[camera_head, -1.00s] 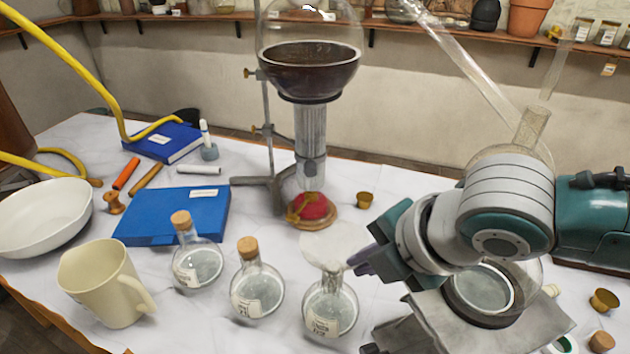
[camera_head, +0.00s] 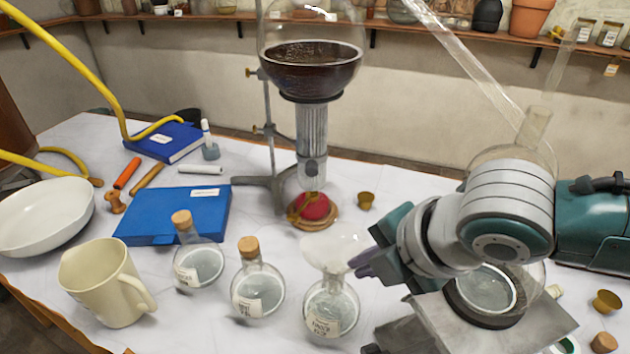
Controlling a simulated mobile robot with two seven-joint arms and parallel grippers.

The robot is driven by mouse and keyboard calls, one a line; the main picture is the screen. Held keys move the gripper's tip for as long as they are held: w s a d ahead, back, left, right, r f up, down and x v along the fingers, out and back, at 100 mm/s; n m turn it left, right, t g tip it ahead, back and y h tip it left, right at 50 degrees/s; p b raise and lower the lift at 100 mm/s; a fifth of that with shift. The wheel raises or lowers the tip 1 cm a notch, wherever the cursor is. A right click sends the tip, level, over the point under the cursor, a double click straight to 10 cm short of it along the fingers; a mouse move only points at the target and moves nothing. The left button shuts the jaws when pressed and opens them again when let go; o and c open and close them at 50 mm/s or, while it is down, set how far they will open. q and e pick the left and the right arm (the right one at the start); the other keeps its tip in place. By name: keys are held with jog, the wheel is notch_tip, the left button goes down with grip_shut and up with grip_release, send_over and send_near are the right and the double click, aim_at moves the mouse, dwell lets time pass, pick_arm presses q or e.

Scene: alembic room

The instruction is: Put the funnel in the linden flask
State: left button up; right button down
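A pale translucent funnel (camera_head: 335,249) shows at the mouth of the rightmost of three round glass flasks (camera_head: 332,312). It looks upright, with its wide rim up; its stem is hard to make out against the neck. That flask has no cork, and its label is too small to read surely. My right gripper (camera_head: 357,266) has its dark purple fingertips just right of the funnel, at the height of its lower cone. I cannot tell whether they touch it or how far apart they are. My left gripper is not in view.
Two corked flasks (camera_head: 200,265) (camera_head: 257,290) and a cream mug (camera_head: 104,284) stand to the left. A burner stand (camera_head: 280,182) with a dark-filled globe is behind the funnel. A metal stand with a glass vessel (camera_head: 487,290) is under my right arm.

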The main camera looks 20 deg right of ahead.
jog(key=c, duration=1)
grip_release()
jog(key=shift+o, duration=0.2)
jog(key=shift+r, duration=0.1)
notch_tip(320, 180, up, 7)
jog(key=p, duration=0.7)
dwell(0.5)
